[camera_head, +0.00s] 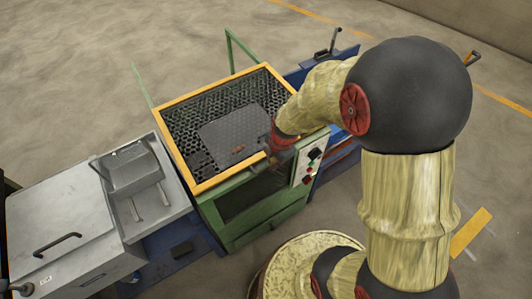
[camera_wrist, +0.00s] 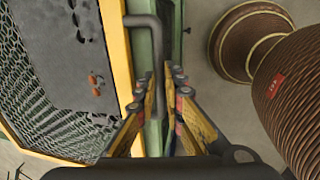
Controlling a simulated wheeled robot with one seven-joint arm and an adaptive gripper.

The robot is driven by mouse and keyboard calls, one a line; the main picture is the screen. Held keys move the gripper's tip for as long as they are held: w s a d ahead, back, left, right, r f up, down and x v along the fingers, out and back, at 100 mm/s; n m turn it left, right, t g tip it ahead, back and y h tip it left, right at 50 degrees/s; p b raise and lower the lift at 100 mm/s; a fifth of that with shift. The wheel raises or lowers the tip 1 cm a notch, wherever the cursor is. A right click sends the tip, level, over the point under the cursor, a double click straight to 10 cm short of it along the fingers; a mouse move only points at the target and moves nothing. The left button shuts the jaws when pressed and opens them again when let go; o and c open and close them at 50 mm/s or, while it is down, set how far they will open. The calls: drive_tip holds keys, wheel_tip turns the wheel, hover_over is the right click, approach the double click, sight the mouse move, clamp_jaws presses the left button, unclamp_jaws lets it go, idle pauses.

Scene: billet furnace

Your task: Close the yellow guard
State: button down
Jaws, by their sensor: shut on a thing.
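The yellow guard (camera_head: 226,177) is a yellow rectangular frame with dark mesh, on top of the green machine (camera_head: 262,208). Its yellow edge and mesh also show on the left of the wrist view (camera_wrist: 122,70). A grey bent handle (camera_wrist: 150,22) runs beside the yellow edge, down between my fingers. My gripper (camera_wrist: 163,88) is shut on this handle, whose lower part the fingers partly hide. In the head view my gripper (camera_head: 272,158) is at the guard's front right edge, partly hidden by my wrist.
Inside the mesh lies a grey plate with small orange-brown pieces (camera_head: 238,149). A control panel (camera_head: 307,165) with buttons is right of my gripper. A grey metal bench (camera_head: 75,240) stands at left, and blue machinery (camera_head: 318,68) behind. The floor beyond is clear.

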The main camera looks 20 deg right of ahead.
drive_tip(key=shift+s+d, duration=0.15)
drive_tip(key=shift+s, duration=0.55)
drive_tip(key=shift+s+d, duration=0.15)
drive_tip(key=shift+s, duration=0.55)
drive_tip(key=shift+s+f, duration=0.1)
drive_tip(key=c, duration=1.9)
unclamp_jaws()
drive_tip(key=r, duration=0.4)
drive_tip(key=s+r, duration=0.1)
drive_tip(key=r, duration=0.3)
drive_tip(key=s+r, duration=0.1)
drive_tip(key=r, duration=0.3)
drive_tip(key=shift+s+d, duration=0.15)
drive_tip(key=shift+d, duration=0.1)
